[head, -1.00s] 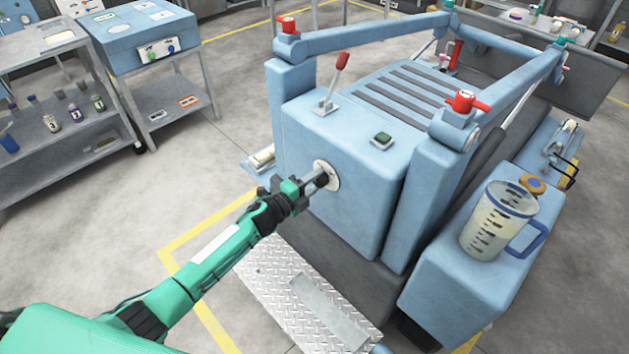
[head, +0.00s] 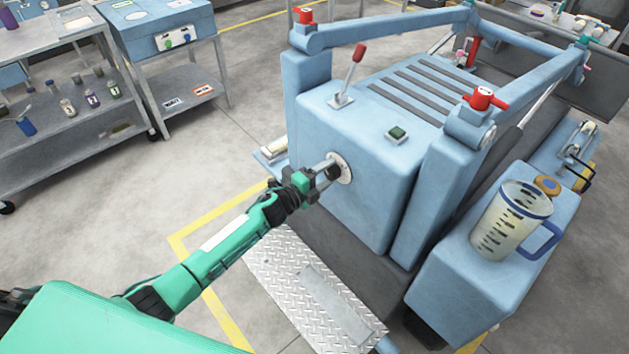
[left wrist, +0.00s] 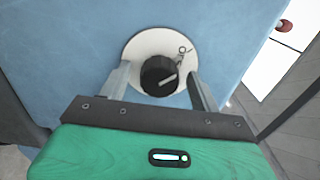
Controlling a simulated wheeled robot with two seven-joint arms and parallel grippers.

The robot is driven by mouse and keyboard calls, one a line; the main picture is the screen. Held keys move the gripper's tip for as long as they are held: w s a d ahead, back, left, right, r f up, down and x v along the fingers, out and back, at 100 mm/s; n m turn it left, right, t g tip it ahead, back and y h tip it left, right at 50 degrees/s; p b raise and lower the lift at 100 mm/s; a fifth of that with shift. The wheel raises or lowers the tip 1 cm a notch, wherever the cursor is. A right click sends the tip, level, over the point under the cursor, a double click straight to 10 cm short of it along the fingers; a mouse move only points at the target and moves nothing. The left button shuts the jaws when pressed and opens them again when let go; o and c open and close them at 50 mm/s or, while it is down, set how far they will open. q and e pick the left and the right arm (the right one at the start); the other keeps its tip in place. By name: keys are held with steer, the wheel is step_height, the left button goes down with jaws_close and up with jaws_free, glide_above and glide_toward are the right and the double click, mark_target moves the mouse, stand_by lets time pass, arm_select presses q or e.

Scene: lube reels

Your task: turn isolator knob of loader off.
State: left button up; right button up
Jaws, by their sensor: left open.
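The loader (head: 365,165) is a light blue machine at the centre right of the head view. Its isolator is a black round knob (left wrist: 159,75) with a white pointer line, on a white round plate (left wrist: 139,46) with small markings. The plate also shows in the head view (head: 345,166), partly hidden by my gripper. My left gripper (head: 328,171) is at the plate. In the left wrist view its open fingers (left wrist: 158,84) stand on either side of the knob, with gaps visible beside it. The knob's pointer slants up to the right. My right gripper is not in view.
A red-handled lever (head: 355,62) and a green button (head: 397,133) are on top of the loader. A measuring jug (head: 508,225) stands on the right-hand block. A metal tread plate (head: 310,285) lies below my arm. A bottle shelf (head: 60,85) stands at the left.

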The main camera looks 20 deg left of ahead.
arm_select(q)
steer(key=b+v, duration=0.2)
steer(key=v, duration=1.1)
steer(key=shift+s+a, duration=0.2)
steer(key=shift+s, duration=0.05)
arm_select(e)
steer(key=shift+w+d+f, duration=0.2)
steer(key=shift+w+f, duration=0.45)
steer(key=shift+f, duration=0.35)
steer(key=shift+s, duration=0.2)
